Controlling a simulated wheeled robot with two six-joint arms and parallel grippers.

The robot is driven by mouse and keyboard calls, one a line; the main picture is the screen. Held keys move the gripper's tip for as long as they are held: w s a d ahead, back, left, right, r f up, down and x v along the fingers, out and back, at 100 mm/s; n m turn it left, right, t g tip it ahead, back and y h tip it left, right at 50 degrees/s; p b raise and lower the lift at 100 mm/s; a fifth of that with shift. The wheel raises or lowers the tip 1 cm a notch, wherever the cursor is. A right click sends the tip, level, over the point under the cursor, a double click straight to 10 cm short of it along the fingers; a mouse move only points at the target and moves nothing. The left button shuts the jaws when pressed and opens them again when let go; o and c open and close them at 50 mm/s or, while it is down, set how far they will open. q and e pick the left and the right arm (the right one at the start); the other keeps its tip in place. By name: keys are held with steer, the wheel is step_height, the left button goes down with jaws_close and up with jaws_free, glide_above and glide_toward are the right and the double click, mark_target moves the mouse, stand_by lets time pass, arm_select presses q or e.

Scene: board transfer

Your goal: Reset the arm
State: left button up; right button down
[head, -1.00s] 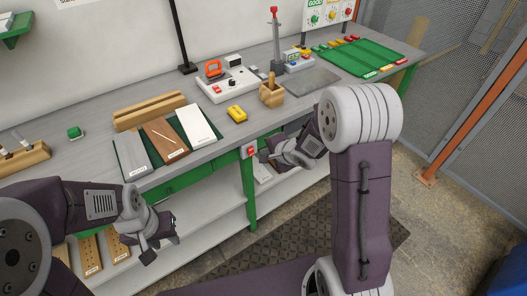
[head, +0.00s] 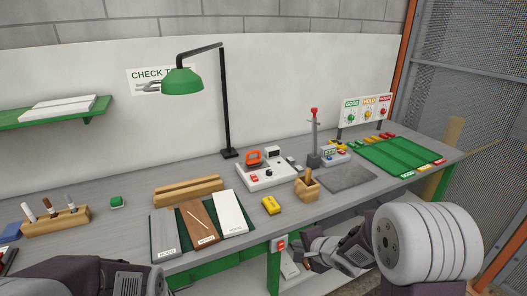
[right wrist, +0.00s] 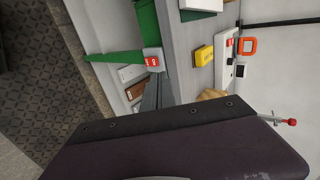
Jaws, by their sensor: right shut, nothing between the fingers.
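My right arm comes in from the lower right in the head view. My right gripper (head: 308,238) is low in front of the bench's front edge, just right of the red switch box (head: 279,245). It is shut and holds nothing. In the right wrist view, a large dark part of my own arm fills the bottom, and the switch box shows above it. My left arm shows only as links at the lower left of the head view; its gripper is out of the picture.
The workbench (head: 130,225) carries three sample boards, a yellow block (head: 271,205), a wooden holder (head: 307,186), a white tester (head: 266,174) and a green tray (head: 400,155). A green lamp (head: 183,82) stands behind. A mesh fence (head: 470,90) is at the right.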

steer(key=s+d+f+n+g+h, duration=0.1)
steer(key=s+n+g, duration=0.2)
steer(key=s+n, duration=0.3)
steer(key=s+d+f+n+g+h, duration=0.1)
steer(key=s+n+g, duration=0.3)
steer(key=s, duration=1)
steer(key=f+n+h, duration=0.1)
steer(key=n, duration=0.2)
steer(key=shift+s+d+f+g, duration=0.15)
steer(key=shift+d+f+g, duration=0.05)
steer(key=shift+d+g, duration=0.1)
